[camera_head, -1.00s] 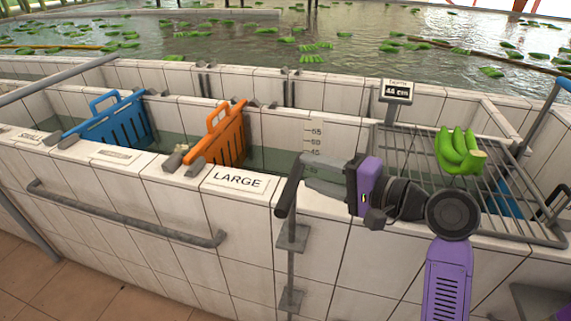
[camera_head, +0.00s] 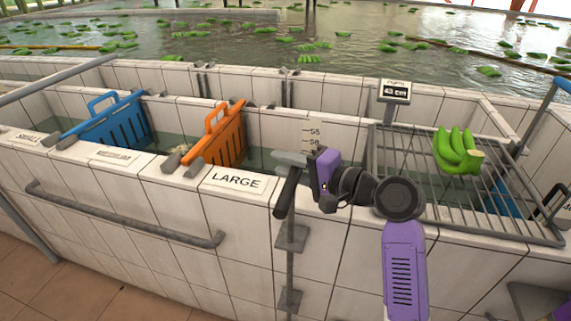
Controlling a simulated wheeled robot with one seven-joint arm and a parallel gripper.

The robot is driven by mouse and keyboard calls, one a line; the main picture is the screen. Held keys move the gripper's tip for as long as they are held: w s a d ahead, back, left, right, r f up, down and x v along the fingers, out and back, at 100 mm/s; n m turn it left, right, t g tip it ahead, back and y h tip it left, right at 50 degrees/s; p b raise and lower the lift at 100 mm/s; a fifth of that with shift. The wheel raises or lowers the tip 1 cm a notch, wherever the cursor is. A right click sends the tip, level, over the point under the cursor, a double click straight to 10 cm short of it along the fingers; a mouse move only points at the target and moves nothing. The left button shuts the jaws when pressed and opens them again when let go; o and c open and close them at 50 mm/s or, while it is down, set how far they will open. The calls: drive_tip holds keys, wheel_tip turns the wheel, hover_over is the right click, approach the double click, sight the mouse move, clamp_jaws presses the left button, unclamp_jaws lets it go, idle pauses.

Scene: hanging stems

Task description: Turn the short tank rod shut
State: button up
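The rod (camera_head: 291,268) is a grey upright bar on the front of the tiled tank wall, passing through two brackets. Its dark slanted handle (camera_head: 285,198) is at the top, by the wall's upper edge. My gripper (camera_head: 290,160), with a purple and black wrist, reaches in from the right at the handle's upper end. One pale grey finger shows over the handle top. The other finger is hidden, so I cannot tell whether the fingers are closed on the handle. The depth display (camera_head: 396,92) reads 43 cm.
A "LARGE" label (camera_head: 235,181) lies on the wall top. Green bananas (camera_head: 457,150) rest on a wire rack (camera_head: 410,205) at right. A grey rail (camera_head: 125,217) runs along the wall's front.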

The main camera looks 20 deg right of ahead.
clamp_jaws()
idle(1.1)
